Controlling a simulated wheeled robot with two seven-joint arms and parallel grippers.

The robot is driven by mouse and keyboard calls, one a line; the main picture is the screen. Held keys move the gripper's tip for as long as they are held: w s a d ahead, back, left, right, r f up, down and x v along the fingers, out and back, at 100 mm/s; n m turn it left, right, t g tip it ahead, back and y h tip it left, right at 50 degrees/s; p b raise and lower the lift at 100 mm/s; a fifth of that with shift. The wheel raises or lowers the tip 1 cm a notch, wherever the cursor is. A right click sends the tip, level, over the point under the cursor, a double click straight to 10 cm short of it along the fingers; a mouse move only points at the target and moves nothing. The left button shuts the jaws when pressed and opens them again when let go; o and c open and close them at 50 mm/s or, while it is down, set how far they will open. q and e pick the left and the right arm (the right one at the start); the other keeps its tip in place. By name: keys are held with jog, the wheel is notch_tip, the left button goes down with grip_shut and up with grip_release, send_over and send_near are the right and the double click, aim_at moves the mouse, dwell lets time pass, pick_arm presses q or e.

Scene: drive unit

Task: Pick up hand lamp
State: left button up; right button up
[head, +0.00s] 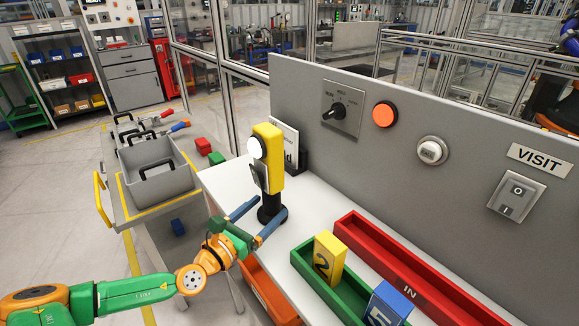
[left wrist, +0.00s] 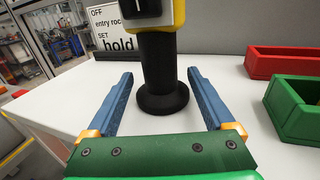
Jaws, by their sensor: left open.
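The hand lamp (head: 268,158) is yellow with a white round lens and a black stem and base. It stands upright on the white table (head: 323,205). In the left wrist view its black stem and base (left wrist: 159,75) show, with the yellow head cut off at the top. My left gripper (head: 266,218) is open, with its blue fingers low at the lamp's base. In the left wrist view the fingers of my left gripper (left wrist: 159,82) are on either side of the black stem, with gaps on both sides. My right gripper is not in view.
A white sign (head: 285,144) stands behind the lamp. A grey panel (head: 300,90) with knob and buttons rises along the back. To the right are a green tray (head: 316,279) with number blocks and a red tray (head: 375,244). A grey bin cart (head: 157,171) stands left.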

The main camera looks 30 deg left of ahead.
aim_at(278, 196)
pick_arm(q)
jog(key=shift+w+r, duration=0.1)
jog(key=shift+r, duration=0.25)
jog(key=w, duration=0.5)
jog(key=shift+w+d+f+p, duration=0.1)
jog(key=shift+d+f+p, duration=0.15)
jog(key=shift+p, duration=0.15)
jog(key=shift+r, duration=0.15)
jog(key=shift+c, duration=0.7)
grip_shut()
